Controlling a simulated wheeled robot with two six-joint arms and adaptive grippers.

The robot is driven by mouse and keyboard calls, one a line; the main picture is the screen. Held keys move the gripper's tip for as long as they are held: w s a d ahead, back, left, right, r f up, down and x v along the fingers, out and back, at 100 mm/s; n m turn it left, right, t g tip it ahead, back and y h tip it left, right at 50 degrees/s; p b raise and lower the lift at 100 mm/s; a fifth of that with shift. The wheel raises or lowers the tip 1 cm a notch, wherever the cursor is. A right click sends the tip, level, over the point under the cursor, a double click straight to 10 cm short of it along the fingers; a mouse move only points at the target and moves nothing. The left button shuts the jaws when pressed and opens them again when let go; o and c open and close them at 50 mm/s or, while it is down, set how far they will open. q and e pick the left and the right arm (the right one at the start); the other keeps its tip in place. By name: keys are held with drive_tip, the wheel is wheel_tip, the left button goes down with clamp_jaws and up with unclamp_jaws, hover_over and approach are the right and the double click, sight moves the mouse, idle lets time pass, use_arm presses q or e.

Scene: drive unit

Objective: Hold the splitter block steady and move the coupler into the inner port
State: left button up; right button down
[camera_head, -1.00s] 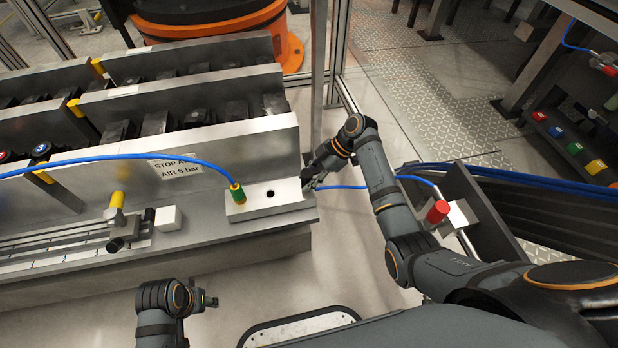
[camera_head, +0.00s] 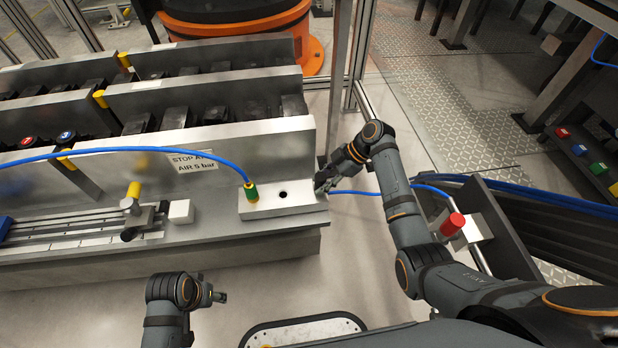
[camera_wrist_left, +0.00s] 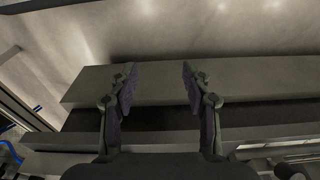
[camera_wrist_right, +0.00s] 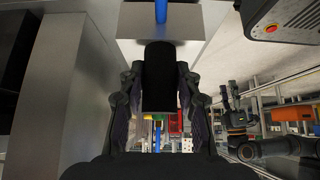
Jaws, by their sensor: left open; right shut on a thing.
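The pale splitter block (camera_head: 299,206) sits on the grey bench ledge with one open round port (camera_head: 283,195) on top. The green and yellow coupler (camera_head: 250,192), with a blue hose on it, stands upright on the block left of that port.
A tall metal wall (camera_head: 245,150) with an air-pressure label stands behind the block. A linear rail (camera_head: 80,228) with a yellow-topped knob and a small white cube (camera_head: 181,211) lie to the left. A red cylinder (camera_head: 452,224) is at right. Floor in front of the bench is clear.

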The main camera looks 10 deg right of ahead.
sight(249, 190)
use_arm(q)
drive_tip(key=w+d+r+n+t+h, duration=0.1)
drive_tip(key=w+d+r+n, duration=0.2)
drive_tip(key=w, duration=0.5)
drive_tip(key=w+d+r+n+t+h, duration=0.1)
drive_tip(key=w+d+r+n+h, duration=0.1)
drive_tip(key=w+r, duration=0.4)
drive_tip(key=w+d+r+n+t+h, duration=0.1)
drive_tip(key=w+d+r+n+h, duration=0.1)
drive_tip(key=w, duration=0.9)
drive_tip(key=shift+d+r+n+t, duration=0.4)
drive_tip(key=shift+d+r+n, duration=0.55)
drive_tip(key=shift+r, duration=0.35)
drive_tip(key=shift+w+f+n+g+h, duration=0.15)
drive_tip(key=shift+n+g, duration=0.2)
drive_tip(key=shift+n, duration=0.25)
drive_tip(key=shift+w+n+g+h, duration=0.15)
drive_tip(key=shift+n+g, duration=0.2)
drive_tip(key=shift+n, duration=0.2)
drive_tip(key=d+f+n+g, duration=0.1)
drive_tip(key=n, duration=0.1)
drive_tip(key=d+f+n+g+h, duration=0.1)
drive_tip(key=f+n, duration=0.1)
drive_tip(key=n, duration=0.1)
drive_tip(key=d+f+n+g, duration=0.1)
drive_tip(key=n, duration=0.1)
drive_tip(key=shift+w+d+f+g+h, duration=0.2)
drive_tip(key=shift+w+f+g+h, duration=0.1)
drive_tip(key=shift+g, duration=0.1)
drive_tip(key=shift+c, duration=0.3)
